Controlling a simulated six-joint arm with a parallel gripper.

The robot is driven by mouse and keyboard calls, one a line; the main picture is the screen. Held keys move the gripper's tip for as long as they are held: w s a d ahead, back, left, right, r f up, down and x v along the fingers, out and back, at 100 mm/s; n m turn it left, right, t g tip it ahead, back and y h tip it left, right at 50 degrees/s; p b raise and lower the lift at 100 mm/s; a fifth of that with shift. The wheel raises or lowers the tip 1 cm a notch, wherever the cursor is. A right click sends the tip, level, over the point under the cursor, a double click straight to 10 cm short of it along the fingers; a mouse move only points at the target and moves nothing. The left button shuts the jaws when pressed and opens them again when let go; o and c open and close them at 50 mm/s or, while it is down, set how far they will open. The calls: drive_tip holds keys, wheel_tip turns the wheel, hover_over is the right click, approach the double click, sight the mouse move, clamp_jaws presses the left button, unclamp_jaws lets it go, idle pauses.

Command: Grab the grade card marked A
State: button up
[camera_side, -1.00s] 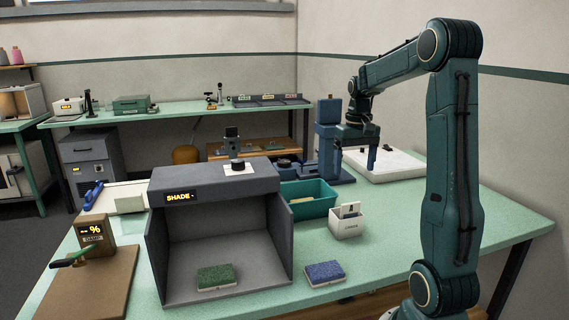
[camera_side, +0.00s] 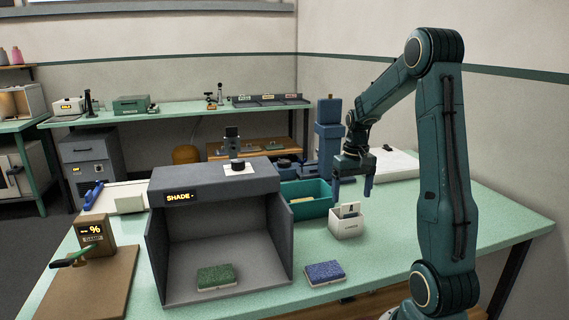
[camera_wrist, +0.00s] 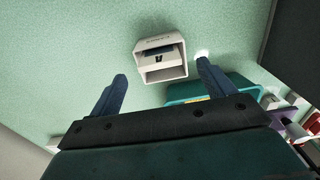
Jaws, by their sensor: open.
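The letters on the cards are too small to read in the side view. In the wrist view the holder (camera_wrist: 163,74) sits ahead of my fingers, with a card edge (camera_wrist: 158,53) in one slot bearing a small dark mark I cannot read. My gripper (camera_side: 352,188) is open and empty, pointing down above and slightly behind the holder. In the wrist view my gripper (camera_wrist: 163,88) has its two blue fingers wide apart.
A teal bin (camera_side: 309,199) stands just behind and left of the holder. The grey shade box (camera_side: 214,185) is left, with a green tuft block (camera_side: 216,276) inside it. A blue tuft block (camera_side: 324,272) lies in front. The table right of the holder is clear.

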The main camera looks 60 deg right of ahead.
sight(351, 205)
drive_tip(key=shift+f, duration=2.45)
drive_tip(key=c, duration=1.1)
